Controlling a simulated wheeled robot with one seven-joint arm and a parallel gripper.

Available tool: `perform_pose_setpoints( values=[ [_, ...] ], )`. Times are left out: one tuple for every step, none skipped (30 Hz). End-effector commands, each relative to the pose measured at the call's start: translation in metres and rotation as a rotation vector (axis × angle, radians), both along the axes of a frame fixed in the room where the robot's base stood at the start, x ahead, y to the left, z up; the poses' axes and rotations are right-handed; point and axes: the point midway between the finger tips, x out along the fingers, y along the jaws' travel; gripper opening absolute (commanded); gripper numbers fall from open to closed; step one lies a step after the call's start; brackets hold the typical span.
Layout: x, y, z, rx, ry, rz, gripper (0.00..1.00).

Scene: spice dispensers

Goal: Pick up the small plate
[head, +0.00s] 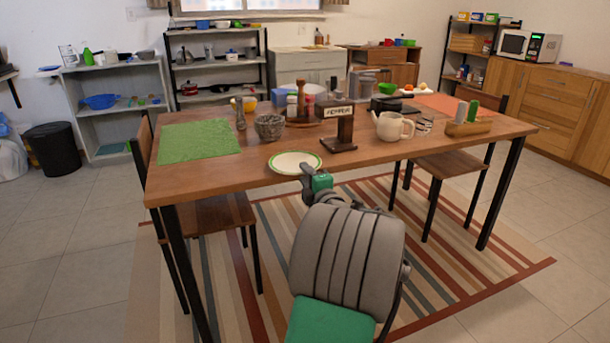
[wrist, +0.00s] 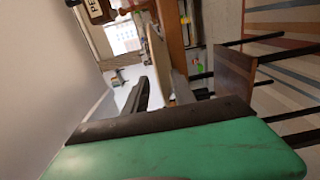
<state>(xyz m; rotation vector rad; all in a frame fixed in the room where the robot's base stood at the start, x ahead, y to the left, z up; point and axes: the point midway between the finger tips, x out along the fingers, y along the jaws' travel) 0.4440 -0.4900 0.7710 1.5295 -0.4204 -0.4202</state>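The small plate (head: 294,162), white with a green rim, lies flat at the front edge of the wooden table (head: 225,176). My gripper (head: 306,178) is at the plate's near rim, by the table edge; my arm hides its fingertips in part. In the wrist view my gripper's two dark fingers (wrist: 161,92) stand apart. A pale, thin, edge-on shape (wrist: 156,58) that looks like the plate shows beyond and between them, beside the brown table edge (wrist: 176,50). I cannot tell whether a finger touches it.
The pepper stand (head: 339,128) stands behind the plate to the right, and a stone-like bowl (head: 269,127) behind it to the left. A cream teapot (head: 393,127) is farther right. A green placemat (head: 199,142) covers the left end. Chairs (head: 208,213) are tucked at the table.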

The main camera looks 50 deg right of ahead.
Motion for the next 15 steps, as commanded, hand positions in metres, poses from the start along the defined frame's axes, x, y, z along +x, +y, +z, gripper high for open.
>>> perform_pose_setpoints(
  values=[
    [-0.0001,0.0001,0.0,0.0,0.0,0.0,0.29],
    [-0.0001,0.0001,0.0,0.0,0.0,0.0,0.28],
    [-0.0001,0.0001,0.0,0.0,0.0,0.0,0.26],
    [-0.0002,0.0001,0.0,0.0,0.0,0.0,0.25],
    [-0.0002,0.0001,0.0,0.0,0.0,0.0,0.24],
    [-0.0002,0.0001,0.0,0.0,0.0,0.0,0.22],
    [-0.0002,0.0001,0.0,0.0,0.0,0.0,0.21],
    [-0.0002,0.0001,0.0,0.0,0.0,0.0,0.2],
    [-0.0002,0.0001,0.0,0.0,0.0,0.0,0.18],
    [-0.0001,0.0002,0.0,0.0,0.0,0.0,0.17],
    [-0.0001,0.0002,0.0,0.0,0.0,0.0,0.15],
    [-0.0001,0.0002,0.0,0.0,0.0,0.0,0.14],
    [-0.0001,0.0002,0.0,0.0,0.0,0.0,0.13],
    [-0.0001,0.0002,0.0,0.0,0.0,0.0,0.11],
    [-0.0001,0.0002,0.0,0.0,0.0,0.0,0.1]
  ],
)
